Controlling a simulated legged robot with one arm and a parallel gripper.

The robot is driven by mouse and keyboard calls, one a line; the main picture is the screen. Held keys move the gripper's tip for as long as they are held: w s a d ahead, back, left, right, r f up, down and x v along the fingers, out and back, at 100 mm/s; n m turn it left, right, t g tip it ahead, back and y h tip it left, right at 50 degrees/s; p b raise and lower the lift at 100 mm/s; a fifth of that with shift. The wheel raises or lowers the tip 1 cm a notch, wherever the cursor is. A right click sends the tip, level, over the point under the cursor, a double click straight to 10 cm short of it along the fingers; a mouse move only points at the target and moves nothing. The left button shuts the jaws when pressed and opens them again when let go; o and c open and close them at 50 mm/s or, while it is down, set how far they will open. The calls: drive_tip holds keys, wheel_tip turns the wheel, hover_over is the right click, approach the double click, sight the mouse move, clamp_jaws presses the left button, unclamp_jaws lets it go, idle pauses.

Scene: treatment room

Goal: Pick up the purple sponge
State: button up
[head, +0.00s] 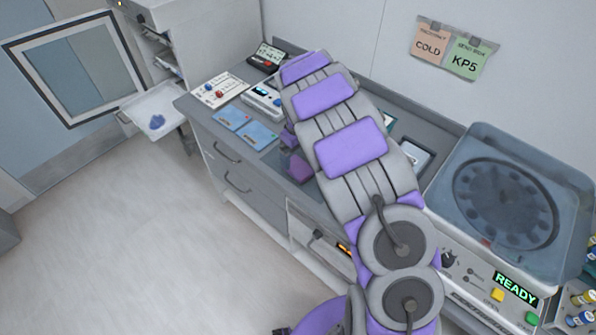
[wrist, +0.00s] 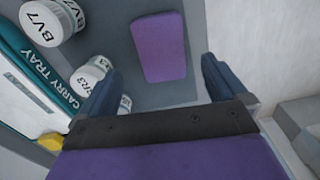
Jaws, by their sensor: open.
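The purple sponge (wrist: 158,46) is a flat rounded block lying on the grey counter, seen in the upper middle of the wrist view. My gripper (wrist: 160,68) is open, with one dark blue finger on each side of the picture. The sponge lies beyond the fingertips, between their lines, and the jaws hold nothing.
A teal-edged carry tray (wrist: 36,62) and white-capped bottles (wrist: 47,22) stand left of the sponge. Blue packets (head: 258,134) and a small device (head: 262,101) lie on the counter. A lidded centrifuge (head: 505,200) stands at right. The floor (head: 130,245) is clear.

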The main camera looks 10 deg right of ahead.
sight(298, 167)
drive_tip(key=shift+s+a+f+b, duration=0.1)
drive_tip(key=shift+f+b, duration=0.7)
drive_tip(key=shift+f, duration=2.25)
drive_tip(key=shift+r, duration=0.1)
drive_tip(key=c, duration=1.1)
drive_tip(key=shift+r+p, duration=0.55)
drive_tip(key=shift+r, duration=1.35)
drive_tip(key=s+d+r+p, duration=0.1)
drive_tip(key=s+p, duration=0.1)
drive_tip(key=s, duration=1.4)
drive_tip(key=shift+d, duration=0.3)
drive_tip(key=shift+r, duration=0.1)
